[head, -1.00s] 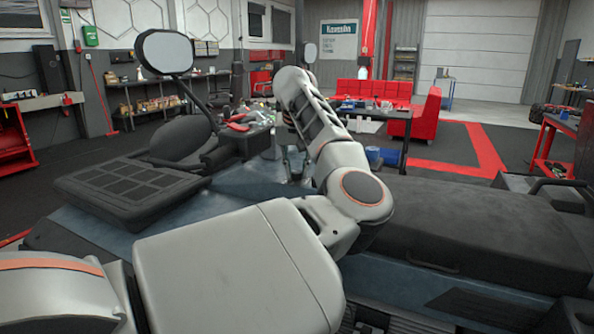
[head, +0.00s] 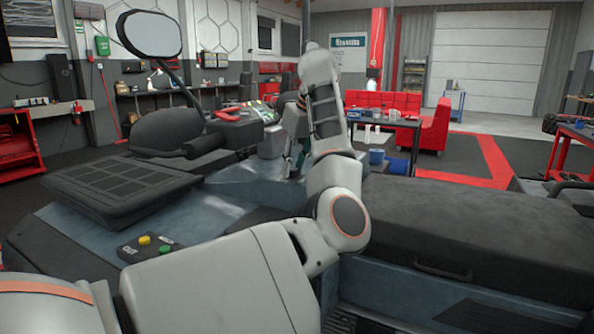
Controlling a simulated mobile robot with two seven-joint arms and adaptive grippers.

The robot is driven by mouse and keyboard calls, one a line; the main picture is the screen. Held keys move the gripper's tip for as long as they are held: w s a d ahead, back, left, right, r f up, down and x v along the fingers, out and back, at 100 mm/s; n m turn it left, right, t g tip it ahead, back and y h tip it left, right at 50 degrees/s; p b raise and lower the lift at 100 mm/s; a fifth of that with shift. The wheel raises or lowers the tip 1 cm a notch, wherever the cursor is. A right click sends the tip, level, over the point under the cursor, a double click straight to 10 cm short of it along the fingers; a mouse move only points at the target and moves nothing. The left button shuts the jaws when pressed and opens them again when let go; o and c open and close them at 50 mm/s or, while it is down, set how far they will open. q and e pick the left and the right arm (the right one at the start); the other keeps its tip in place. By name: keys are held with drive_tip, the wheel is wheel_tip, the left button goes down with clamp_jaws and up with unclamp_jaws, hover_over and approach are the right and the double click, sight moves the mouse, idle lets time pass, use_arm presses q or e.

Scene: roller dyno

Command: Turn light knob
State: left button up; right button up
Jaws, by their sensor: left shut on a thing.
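My left gripper (head: 294,163) shows small, partly behind my own raised forearm, at the far end of the blue-grey vehicle body (head: 250,182). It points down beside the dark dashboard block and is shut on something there. That thing sits where a light knob could be, but the fingers and arm hide it, and I cannot make out its shape or angle. My right gripper is not in view.
A button box (head: 150,247) with yellow and green buttons lies at front left. A dark seat (head: 470,225) fills the right.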

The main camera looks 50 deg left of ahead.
use_arm(q)
drive_tip(key=shift+n, duration=0.3)
clamp_jaws()
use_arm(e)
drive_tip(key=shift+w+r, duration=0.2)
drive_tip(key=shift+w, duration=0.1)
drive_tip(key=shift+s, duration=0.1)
use_arm(q)
drive_tip(key=o, duration=1.1)
unclamp_jaws()
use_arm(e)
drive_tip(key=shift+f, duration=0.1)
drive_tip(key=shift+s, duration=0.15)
use_arm(q)
drive_tip(key=shift+d+r, duration=0.1)
drive_tip(key=shift+r, duration=0.05)
drive_tip(key=v, duration=1.1)
drive_tip(key=shift+w+r, duration=0.15)
drive_tip(key=shift+r, duration=0.25)
